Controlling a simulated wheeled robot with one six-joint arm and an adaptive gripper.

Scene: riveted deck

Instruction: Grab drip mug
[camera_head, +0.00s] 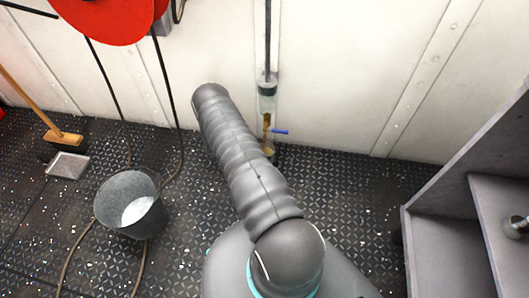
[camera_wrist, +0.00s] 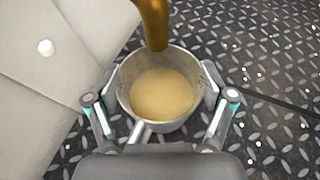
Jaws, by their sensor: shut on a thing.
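The drip mug (camera_wrist: 170,126) is a grey metal mug with its handle towards the camera. Tan liquid or tan-looking contents show inside it. My gripper (camera_wrist: 161,88) is shut on the mug, with one finger on each side. A brass spout (camera_wrist: 153,24) hangs over the mug's far rim in the wrist view. In the head view a brass tap (camera_head: 267,128) with a blue lever is on a pipe at the wall. My arm covers the gripper there, and I cannot make out the mug.
A metal bucket (camera_head: 131,205) stands on the dark patterned deck at left, with a hose around it. A broom (camera_head: 62,137) and dustpan (camera_head: 69,165) are farther left. A red reel (camera_head: 105,18) is on the wall. Grey shelving (camera_head: 450,240) stands at right.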

